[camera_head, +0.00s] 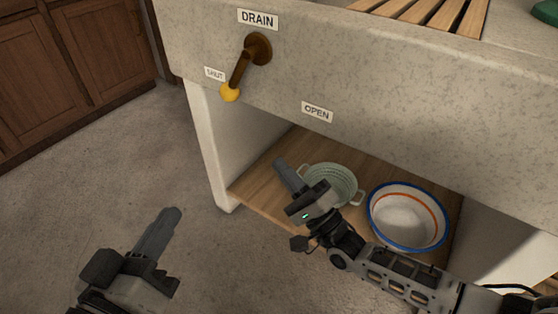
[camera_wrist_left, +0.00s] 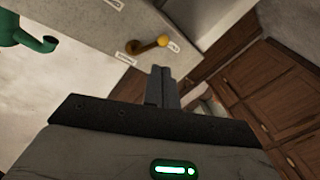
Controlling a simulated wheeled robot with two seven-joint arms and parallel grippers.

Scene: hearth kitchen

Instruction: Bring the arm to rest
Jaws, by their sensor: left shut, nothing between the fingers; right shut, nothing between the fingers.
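My left gripper (camera_head: 168,222) is at the lower left in the head view, shut and empty above the bare floor. Its shut fingers also show in the left wrist view (camera_wrist_left: 164,85). My right gripper (camera_head: 282,165) comes in from the lower right, shut and empty. In the picture it lies in front of the open shelf (camera_head: 262,172), just left of a pale green colander (camera_head: 338,178) that it partly covers. I cannot tell whether it touches the colander.
A stone sink front (camera_head: 400,115) carries a drain lever (camera_head: 240,70) with a yellow knob, pointing toward the SHUT label. A white bowl (camera_head: 408,217) with a blue rim sits on the shelf. Wooden cabinets (camera_head: 70,60) stand at the left. The floor (camera_head: 120,170) between is clear.

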